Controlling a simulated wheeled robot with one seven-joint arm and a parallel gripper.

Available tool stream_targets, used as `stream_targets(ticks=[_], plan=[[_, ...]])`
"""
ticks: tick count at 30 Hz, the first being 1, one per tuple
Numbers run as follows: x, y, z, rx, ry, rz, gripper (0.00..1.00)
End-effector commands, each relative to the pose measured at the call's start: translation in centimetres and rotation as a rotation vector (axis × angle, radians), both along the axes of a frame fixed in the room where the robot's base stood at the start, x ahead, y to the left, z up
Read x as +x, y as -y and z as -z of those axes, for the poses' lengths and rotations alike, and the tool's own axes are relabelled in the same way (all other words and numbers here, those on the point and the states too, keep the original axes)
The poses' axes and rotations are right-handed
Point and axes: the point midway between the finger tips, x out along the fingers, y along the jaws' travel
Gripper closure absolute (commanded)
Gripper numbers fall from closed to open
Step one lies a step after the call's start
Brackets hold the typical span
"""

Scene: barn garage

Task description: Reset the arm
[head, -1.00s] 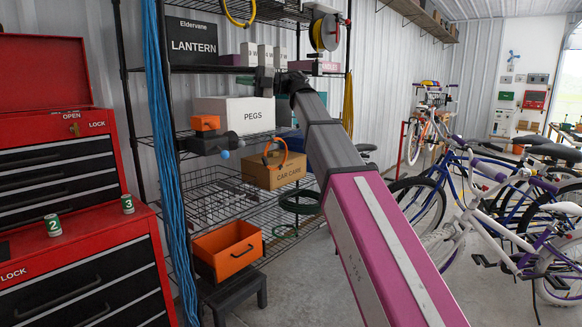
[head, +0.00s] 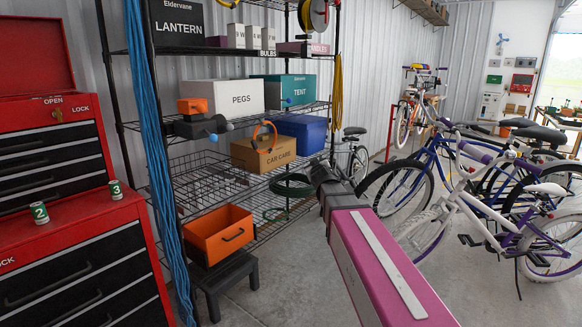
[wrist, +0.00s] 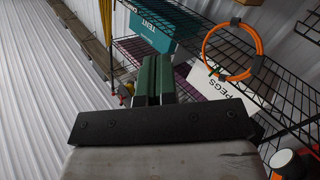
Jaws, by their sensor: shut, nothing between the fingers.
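My gripper (wrist: 153,82) shows in the wrist view as two green fingers side by side, shut and empty, in front of a dark bar. Beyond them are the wire shelves, with the teal TENT box (wrist: 152,28) and the white PEGS box (wrist: 215,88). In the head view my pink and grey arm reaches up from the bottom right and ends low, in front of the floor between shelf and bikes.
A red tool chest (head: 75,240) stands left. Several bikes (head: 480,190) stand right. Floor at centre is clear.

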Motion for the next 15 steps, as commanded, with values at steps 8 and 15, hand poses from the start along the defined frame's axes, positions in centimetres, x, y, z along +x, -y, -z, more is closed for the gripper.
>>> stream_targets(ticks=[8,15], plan=[[-7.4,6.5,15.7,0.091,-0.502,0.232,1.0],[-17.8,9.2,26.9,0.174,-0.976,0.356,1.0]])
